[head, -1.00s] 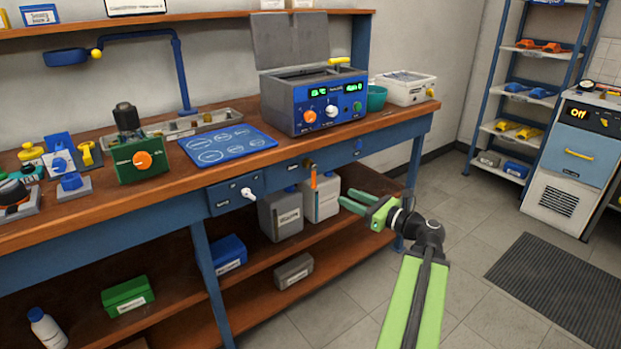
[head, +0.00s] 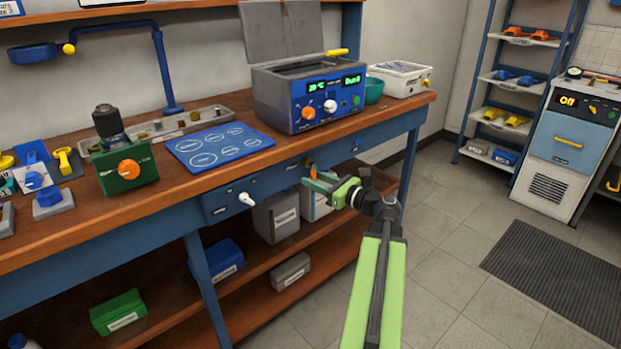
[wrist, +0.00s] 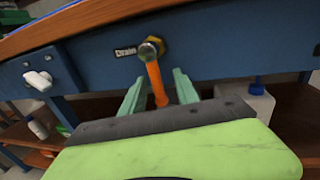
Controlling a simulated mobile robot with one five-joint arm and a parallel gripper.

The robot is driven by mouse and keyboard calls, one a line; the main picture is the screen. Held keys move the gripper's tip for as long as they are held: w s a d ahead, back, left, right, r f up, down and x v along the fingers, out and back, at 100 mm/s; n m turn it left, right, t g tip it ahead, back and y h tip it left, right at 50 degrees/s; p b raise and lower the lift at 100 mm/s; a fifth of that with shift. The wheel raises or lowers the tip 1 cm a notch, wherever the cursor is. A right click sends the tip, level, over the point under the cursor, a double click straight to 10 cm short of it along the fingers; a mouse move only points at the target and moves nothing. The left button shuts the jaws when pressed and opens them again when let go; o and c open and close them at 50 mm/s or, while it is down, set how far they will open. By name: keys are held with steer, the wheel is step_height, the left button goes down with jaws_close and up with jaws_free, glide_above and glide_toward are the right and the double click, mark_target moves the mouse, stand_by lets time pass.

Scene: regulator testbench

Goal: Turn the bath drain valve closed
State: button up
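The bath drain valve is on the blue front rail of the bench. Its orange lever (wrist: 155,82) hangs nearly straight down from a brass fitting (wrist: 150,48), beside a label reading "Drain". In the head view the lever (head: 313,173) is partly hidden by my gripper (head: 312,183). In the wrist view my gripper (wrist: 157,85) is open. Its two pale green fingers stand on either side of the lever, with a visible gap on each side. The lever's lower end reaches down toward the gripper's dark palm edge.
A white tap-like handle (head: 245,198) sits on a blue panel left of the valve. The bath unit (head: 308,95) stands on the bench above.

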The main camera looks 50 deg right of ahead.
steer(key=shift+a, duration=0.1)
steer(key=shift+c, duration=0.4)
steer(key=shift+w+a, duration=0.1)
jaws_close()
stand_by(0.7)
